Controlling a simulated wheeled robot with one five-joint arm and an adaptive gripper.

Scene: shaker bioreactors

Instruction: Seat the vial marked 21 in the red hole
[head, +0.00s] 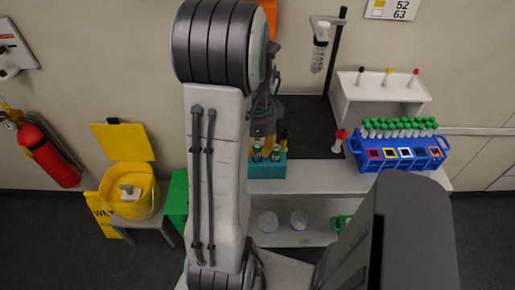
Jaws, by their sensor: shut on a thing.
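My gripper (268,112) is partly hidden behind my own arm, above a teal block (268,170) on the bench. It is shut on a vial, which my arm and fingers mostly hide; I cannot read a number on it. Small green-capped vials (276,153) show at the teal block, just below the gripper. A blue rack (362,160) stands to the right on the bench, apart from the gripper. Its front has a row of square coloured holes, with the red hole (375,154) at the left end. Several green-capped vials (398,127) stand in its back rows.
A white stand (372,93) holds black-, yellow- and red-topped items behind the blue rack. A red-topped item (340,140) is left of the rack. A dark stand (335,55) holds a clear tube. A yellow bin (138,200) and fire extinguisher (48,153) are at the left.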

